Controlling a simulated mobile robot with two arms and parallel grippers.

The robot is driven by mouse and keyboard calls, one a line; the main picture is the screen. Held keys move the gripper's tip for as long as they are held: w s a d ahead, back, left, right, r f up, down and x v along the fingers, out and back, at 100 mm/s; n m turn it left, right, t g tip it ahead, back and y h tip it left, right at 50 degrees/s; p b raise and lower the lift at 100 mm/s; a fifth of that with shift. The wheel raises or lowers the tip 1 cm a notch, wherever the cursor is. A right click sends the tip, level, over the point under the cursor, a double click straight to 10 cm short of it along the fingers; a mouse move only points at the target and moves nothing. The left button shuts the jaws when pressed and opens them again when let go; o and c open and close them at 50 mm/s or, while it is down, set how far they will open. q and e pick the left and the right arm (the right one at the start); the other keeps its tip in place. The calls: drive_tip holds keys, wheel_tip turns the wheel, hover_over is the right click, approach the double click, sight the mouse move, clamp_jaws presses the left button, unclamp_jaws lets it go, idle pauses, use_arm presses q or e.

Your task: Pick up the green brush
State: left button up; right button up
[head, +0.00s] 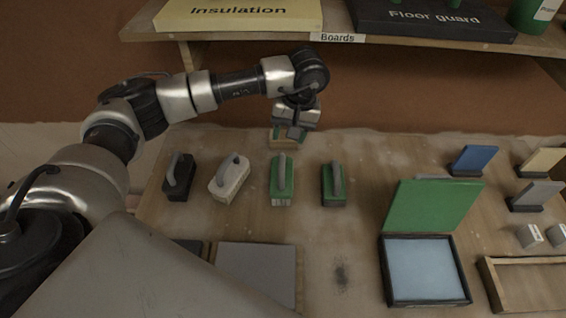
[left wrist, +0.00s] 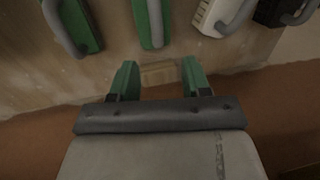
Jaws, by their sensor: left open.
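Two green brushes with grey handles lie on the wooden table. One green brush with a pale end (head: 281,191) is in the middle of the row, also at the top of the left wrist view (left wrist: 153,22). The other green brush, with dark sides (head: 328,186), is to its right; it also shows in the left wrist view (left wrist: 85,30). My left gripper (head: 290,136) is open, beyond the row near the table's back edge. In the left wrist view its green-tipped fingers (left wrist: 160,80) are apart, with a small wooden block (left wrist: 160,73) seen between them. Both brushes are clear of the fingers.
A black brush (head: 177,183) and a white one (head: 229,183) stand left of the green ones. An open green-lidded box (head: 383,270), a wooden tray (head: 488,282) and small blocks are at right. A shelf (head: 420,43) with boards overhangs the back. Bare table lies in front of the green brushes.

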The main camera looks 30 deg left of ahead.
use_arm(q)
drive_tip(key=p, duration=0.1)
hover_over(282, 159)
drive_tip(key=f, duration=0.4)
drive_tip(key=shift+d+f, duration=0.15)
drive_tip(key=shift+d, duration=0.15)
drive_tip(key=shift+a+f+p, duration=0.1)
drive_tip(key=shift+f+p, duration=0.2)
drive_tip(key=shift+f, duration=0.35)
wheel_tip(282, 159, down, 4)
drive_tip(key=shift+a+r+p, duration=0.15)
drive_tip(key=shift+r+p, duration=0.05)
drive_tip(key=shift+p, duration=0.55)
drive_tip(key=shift+f, duration=0.35)
drive_tip(key=shift+a+f, duration=0.1)
drive_tip(key=shift+f, duration=0.1)
use_arm(e)
drive_tip(key=r, duration=0.1)
drive_tip(key=s+r, duration=0.1)
drive_tip(key=r, duration=0.1)
drive_tip(key=shift+s+d+r, duration=0.1)
drive_tip(key=shift+s, duration=0.05)
use_arm(q)
clamp_jaws()
use_arm(e)
drive_tip(key=shift+s+d, duration=0.15)
drive_tip(key=shift+d, duration=0.05)
